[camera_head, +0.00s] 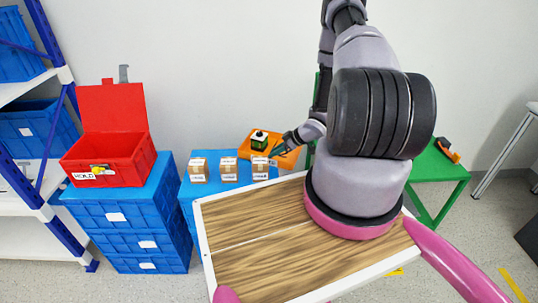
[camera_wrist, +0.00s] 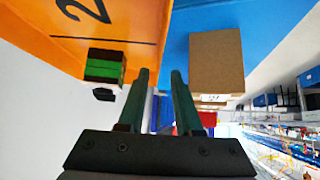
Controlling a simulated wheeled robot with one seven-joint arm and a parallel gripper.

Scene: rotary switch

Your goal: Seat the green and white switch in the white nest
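A small block (camera_head: 259,139) with a dark top and some green and white stands on the orange board in the head view; it looks like the switch. In the wrist view a green and black block (camera_wrist: 104,67) shows left of my fingers, on or by the orange surface. My gripper (camera_head: 280,151) is just right of the block in the head view. Its two fingers (camera_wrist: 160,72) are apart in the wrist view, with nothing held between them. I cannot make out the white nest for certain.
An orange board (camera_head: 289,160) lies on a blue surface. Several cardboard boxes stand in front, one (camera_head: 260,171) close to my gripper; a box (camera_wrist: 216,62) is right of my fingers. An open red toolbox (camera_head: 105,160) is at left, a green table (camera_head: 432,166) at right.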

